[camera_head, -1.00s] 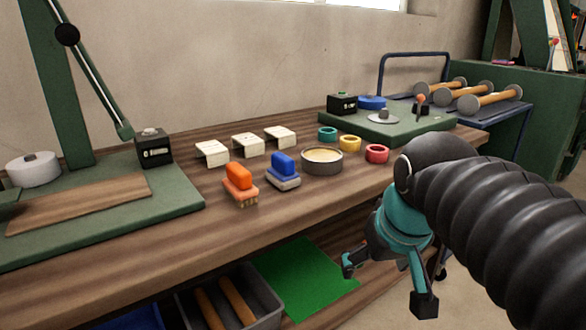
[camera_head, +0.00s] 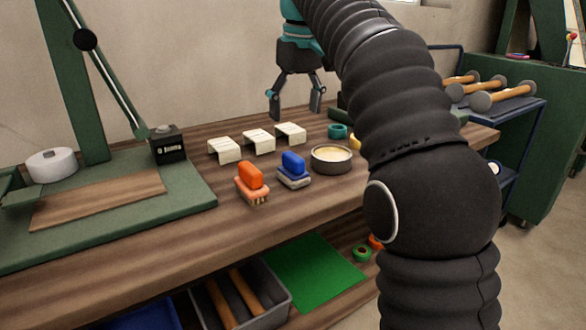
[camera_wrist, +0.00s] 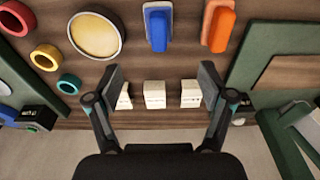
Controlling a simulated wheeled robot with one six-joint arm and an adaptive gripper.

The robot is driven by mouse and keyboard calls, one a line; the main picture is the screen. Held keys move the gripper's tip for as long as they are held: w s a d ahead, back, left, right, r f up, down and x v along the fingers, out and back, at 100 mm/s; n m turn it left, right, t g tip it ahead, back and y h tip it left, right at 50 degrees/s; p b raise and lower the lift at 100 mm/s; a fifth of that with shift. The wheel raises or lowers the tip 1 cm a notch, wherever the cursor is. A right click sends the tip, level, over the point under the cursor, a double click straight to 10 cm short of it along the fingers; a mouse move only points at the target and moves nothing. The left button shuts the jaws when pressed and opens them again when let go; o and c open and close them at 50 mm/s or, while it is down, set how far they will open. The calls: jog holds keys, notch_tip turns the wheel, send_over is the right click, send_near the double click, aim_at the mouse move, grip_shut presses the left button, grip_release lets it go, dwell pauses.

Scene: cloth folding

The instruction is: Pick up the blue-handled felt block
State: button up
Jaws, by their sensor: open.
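The blue-handled felt block (camera_head: 293,168) lies on the wooden bench, a blue grip on a grey base, between an orange-handled brush and a round tin. In the wrist view the blue-handled block (camera_wrist: 157,27) is at the top centre, beyond the fingertips. My gripper (camera_head: 296,112) is raised above the back of the bench, pointing down, behind and above the block. In the wrist view my gripper (camera_wrist: 161,82) has its fingers wide apart with nothing between them but the view of the white pieces below.
The orange-handled brush (camera_head: 251,182) stands close left of the block, the round tin (camera_head: 331,158) close right. Three white bent pieces (camera_head: 258,141) lie behind. Coloured rings (camera_wrist: 45,57) lie beyond the tin. A green board (camera_head: 120,225) with a lever frame fills the left.

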aim_at(293, 156)
jog(key=f+b, duration=0.1)
jog(key=f, duration=0.1)
jog(key=f+b, duration=0.1)
jog(key=f, duration=0.2)
jog(key=w+f+b, duration=0.1)
jog(key=f, duration=0.2)
jog(key=shift+a+f, duration=0.2)
jog(key=shift+a, duration=0.2)
jog(key=shift+w+f+b, duration=0.2)
jog(key=shift+f+b, duration=0.95)
jog(key=shift+f, duration=1.5)
jog(key=c, duration=1.2)
